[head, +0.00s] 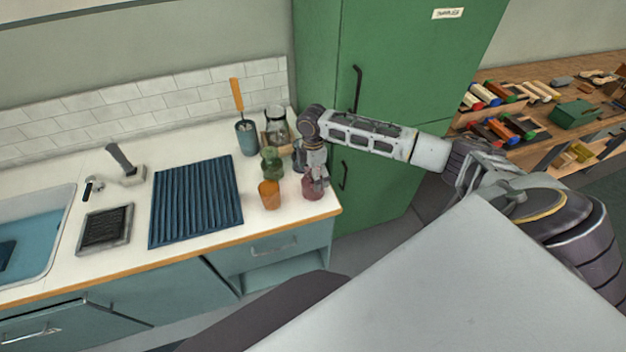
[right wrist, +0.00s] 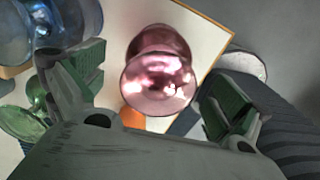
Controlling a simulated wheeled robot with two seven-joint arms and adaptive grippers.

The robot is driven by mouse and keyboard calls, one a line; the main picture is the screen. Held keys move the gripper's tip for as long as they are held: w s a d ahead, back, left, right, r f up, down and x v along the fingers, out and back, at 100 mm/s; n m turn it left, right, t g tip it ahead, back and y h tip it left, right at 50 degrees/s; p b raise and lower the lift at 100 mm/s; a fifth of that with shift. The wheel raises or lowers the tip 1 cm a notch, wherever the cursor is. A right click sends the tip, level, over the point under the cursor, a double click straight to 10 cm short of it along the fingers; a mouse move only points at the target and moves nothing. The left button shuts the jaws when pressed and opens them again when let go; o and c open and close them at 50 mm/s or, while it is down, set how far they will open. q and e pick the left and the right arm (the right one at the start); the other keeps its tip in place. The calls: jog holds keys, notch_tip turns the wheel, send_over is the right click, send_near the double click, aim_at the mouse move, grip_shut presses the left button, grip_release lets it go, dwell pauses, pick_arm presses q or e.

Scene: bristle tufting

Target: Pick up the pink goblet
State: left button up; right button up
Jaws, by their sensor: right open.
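The pink goblet (head: 311,189) stands near the right end of the counter, partly hidden by my right gripper (head: 318,180) in the head view. In the right wrist view the shiny pink goblet (right wrist: 158,72) lies ahead, between the two fingers of my right gripper (right wrist: 155,95). The fingers are apart, with a gap on both sides of the goblet, and hold nothing. My left gripper is in neither view.
Close by on the counter (head: 210,258) stand an orange cup (head: 269,194), a green goblet (head: 271,163) and a blue glass (right wrist: 55,25). A blue ribbed mat (head: 195,202) lies left. A green cabinet (head: 400,70) stands right, beyond the counter's end.

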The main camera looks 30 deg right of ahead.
jog(key=shift+w+f, duration=0.1)
jog(key=shift+f, duration=1.35)
jog(key=c, duration=1.3)
jog(key=shift+r, duration=0.1)
jog(key=shift+r, duration=4.95)
